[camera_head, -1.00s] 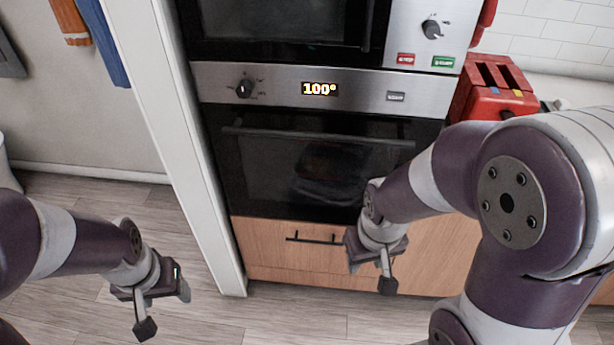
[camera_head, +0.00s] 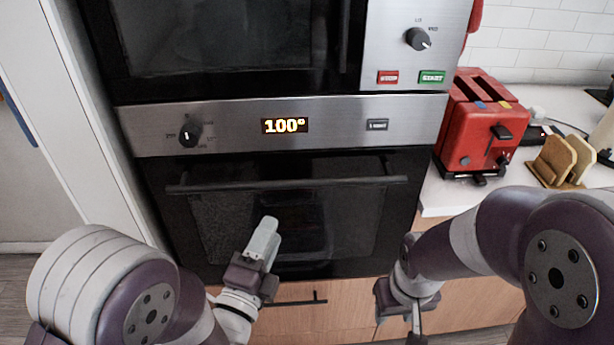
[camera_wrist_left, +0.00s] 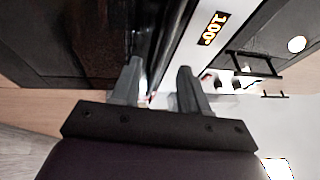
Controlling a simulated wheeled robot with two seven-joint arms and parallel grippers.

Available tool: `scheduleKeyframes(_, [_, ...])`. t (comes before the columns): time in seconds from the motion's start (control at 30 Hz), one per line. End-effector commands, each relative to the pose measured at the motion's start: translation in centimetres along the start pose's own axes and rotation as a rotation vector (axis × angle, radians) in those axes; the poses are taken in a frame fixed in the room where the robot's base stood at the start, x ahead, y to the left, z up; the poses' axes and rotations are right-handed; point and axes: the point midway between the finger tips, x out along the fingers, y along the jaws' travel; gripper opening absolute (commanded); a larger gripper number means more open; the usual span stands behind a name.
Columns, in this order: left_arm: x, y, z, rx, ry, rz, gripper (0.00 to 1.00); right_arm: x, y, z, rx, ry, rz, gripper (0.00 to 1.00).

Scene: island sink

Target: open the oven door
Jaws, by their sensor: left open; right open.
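The oven door (camera_head: 220,225) is a dark glass panel, closed, in the middle of the head view. Its dark bar handle (camera_head: 285,185) runs across the top of the door. My left gripper (camera_head: 265,238) is open in front of the door, below the handle, with its fingers pointing up toward it. The left wrist view shows its two fingers (camera_wrist_left: 160,88) apart, with the steel panel and display close ahead; nothing is clearly held. My right gripper (camera_head: 414,335) is open, low in front of the wooden drawer, its tips cut off by the lower edge.
A steel panel with a knob (camera_head: 190,133) and a "100°" display (camera_head: 285,126) sits above the door, below a microwave (camera_head: 230,40). A wooden drawer (camera_head: 310,320) is below. A red toaster (camera_head: 480,125) stands on the right counter. A white side panel (camera_head: 85,110) borders the left.

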Motion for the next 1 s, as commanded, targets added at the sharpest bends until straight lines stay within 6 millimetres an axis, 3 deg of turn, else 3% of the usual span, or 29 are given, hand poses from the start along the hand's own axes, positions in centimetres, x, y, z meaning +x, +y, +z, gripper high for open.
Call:
scheduleKeyframes(0.17, [1.8, -0.6, 0.1, 0.062, -0.002, -0.02, 0.44, -0.3, 0.0, 0.0, 0.0, 0.0, 0.0, 0.43])
scheduleKeyframes(0.4, [8.0, -0.7, 0.1, 0.06, -0.002, -0.018, 0.44, -1.1, 0.0, -0.1, 0.0, 0.0, 0.0, 0.43])
scheduleKeyframes(0.6, [11.6, -0.6, 0.1, 0.059, -0.002, -0.017, 0.44, -1.5, 0.0, -0.2, 0.0, 0.0, 0.0, 0.43])
scheduleKeyframes(0.97, [12.7, -0.6, 0.1, 0.059, -0.002, -0.016, 0.44, -1.5, 0.0, -0.2, 0.0, 0.0, 0.0, 0.43])
scheduleKeyframes(1.0, [12.7, -0.6, 0.1, 0.059, -0.002, -0.016, 0.38, -1.5, 0.0, -0.2, 0.0, 0.0, 0.0, 0.43])
